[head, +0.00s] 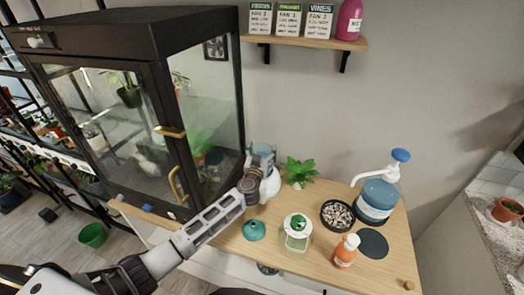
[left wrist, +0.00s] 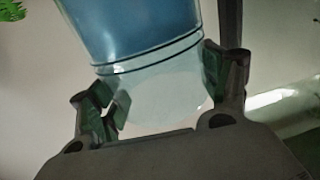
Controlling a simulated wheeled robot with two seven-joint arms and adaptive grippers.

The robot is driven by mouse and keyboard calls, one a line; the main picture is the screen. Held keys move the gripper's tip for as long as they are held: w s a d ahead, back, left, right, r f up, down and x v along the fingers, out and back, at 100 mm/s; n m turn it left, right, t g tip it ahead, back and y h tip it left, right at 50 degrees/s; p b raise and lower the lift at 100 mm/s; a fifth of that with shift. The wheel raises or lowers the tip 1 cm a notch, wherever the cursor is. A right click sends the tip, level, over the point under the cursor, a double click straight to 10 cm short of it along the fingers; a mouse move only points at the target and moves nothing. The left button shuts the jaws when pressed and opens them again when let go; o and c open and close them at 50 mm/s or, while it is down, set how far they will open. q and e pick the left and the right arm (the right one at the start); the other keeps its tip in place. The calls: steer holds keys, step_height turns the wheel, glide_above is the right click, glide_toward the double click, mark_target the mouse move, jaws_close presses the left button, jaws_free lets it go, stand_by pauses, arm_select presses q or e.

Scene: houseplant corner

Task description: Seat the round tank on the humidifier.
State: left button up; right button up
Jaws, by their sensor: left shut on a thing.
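My left gripper (head: 261,161) is shut on the round tank (head: 263,147), a clear bluish vessel, near the back left of the wooden table. In the left wrist view the tank (left wrist: 140,32) fills the middle, blue above two dark lines and clear pale below, tilted in that picture between both fingers (left wrist: 165,88). A rounded white body, seemingly the humidifier (head: 272,184), shows just behind and below the gripper in the head view, partly hidden by it. Whether tank and humidifier touch cannot be told. My right gripper is not in view.
A black glass cabinet (head: 112,40) stands close left of the gripper. A small plant (head: 299,171) is close right. A teal funnel (head: 253,231), green-lidded jar (head: 297,240), orange bottle (head: 345,252), pebble dish (head: 324,221) and pump jug (head: 376,203) occupy the table.

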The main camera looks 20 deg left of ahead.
arm_select(q)
steer(key=shift+f, duration=0.2)
stand_by(0.4)
steer(key=o, duration=1.8)
steer(key=shift+s+f, duration=0.1)
steer(key=shift+f, duration=0.1)
steer(key=shift+s+d+r+p, duration=0.15)
steer(key=shift+s+p, duration=1)
steer(key=shift+s, duration=0.65)
steer(key=shift+s+d+f+p, duration=0.1)
steer(key=shift+s+d+p, duration=0.1)
steer(key=shift+s+p, duration=1.3)
steer(key=shift+s+d+r+p, duration=0.15)
steer(key=shift+s+p, duration=0.65)
steer(key=shift+s, duration=1.35)
steer(key=shift+f, duration=0.1)
